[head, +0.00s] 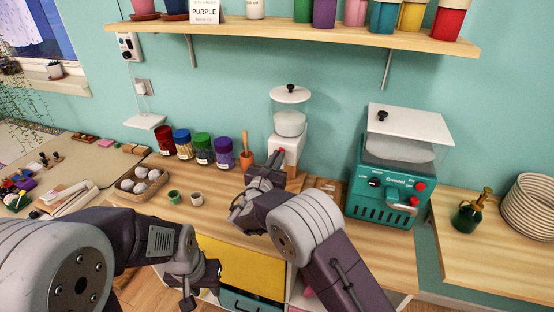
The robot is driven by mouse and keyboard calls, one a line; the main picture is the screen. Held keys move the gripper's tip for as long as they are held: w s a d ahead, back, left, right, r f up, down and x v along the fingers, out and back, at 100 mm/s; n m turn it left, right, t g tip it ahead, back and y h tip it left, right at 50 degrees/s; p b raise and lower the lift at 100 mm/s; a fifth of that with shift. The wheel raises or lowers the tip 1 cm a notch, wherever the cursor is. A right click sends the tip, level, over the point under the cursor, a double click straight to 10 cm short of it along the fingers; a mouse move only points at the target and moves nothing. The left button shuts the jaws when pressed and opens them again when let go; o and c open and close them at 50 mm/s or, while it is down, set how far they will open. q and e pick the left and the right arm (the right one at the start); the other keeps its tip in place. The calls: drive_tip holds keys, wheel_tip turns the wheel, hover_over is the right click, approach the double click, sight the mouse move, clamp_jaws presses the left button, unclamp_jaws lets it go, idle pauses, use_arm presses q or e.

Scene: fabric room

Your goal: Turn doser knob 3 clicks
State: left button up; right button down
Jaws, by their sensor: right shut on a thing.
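The doser (287,143) is a white body with a clear hopper (290,118) and a white lid with a black top knob, standing at the back of the wooden counter. My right gripper (273,160) is at the front of the doser, shut on its knob; the fingers and wrist hide most of the knob, and its turn angle cannot be read. My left gripper (200,284) is open and empty, low in front of the yellow drawer front, away from the doser.
A teal grinder-like machine (382,190) stands right of the doser. Left of it are several lidded jars (203,148), a terracotta pot with a wooden tool (246,159), a basket of white balls (140,184) and two small cups (196,198). A shelf (290,32) hangs above.

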drive_tip(key=m+b, duration=0.2)
drive_tip(key=b, duration=0.2)
drive_tip(key=m+b, duration=0.2)
drive_tip(key=b, duration=0.2)
drive_tip(key=f+m+b, duration=0.1)
drive_tip(key=m+b, duration=0.2)
drive_tip(key=b, duration=0.2)
drive_tip(key=shift+d+f, duration=0.1)
drive_tip(key=shift+d, duration=0.15)
drive_tip(key=m+b, duration=0.8)
drive_tip(key=b, duration=0.3)
drive_tip(key=shift+r, duration=0.2)
drive_tip(key=shift+r+m+b, duration=0.15)
drive_tip(key=shift+m+b, duration=0.85)
drive_tip(key=shift+b, duration=0.25)
drive_tip(key=shift+m, duration=0.3)
drive_tip(key=shift+r, duration=0.2)
drive_tip(key=c, duration=1.5)
unclamp_jaws()
drive_tip(key=shift+w+f, duration=0.1)
drive_tip(key=shift+w, duration=0.05)
drive_tip(key=shift+c, duration=0.2)
drive_tip(key=shift+f, duration=0.1)
drive_tip(key=shift+b, duration=0.3)
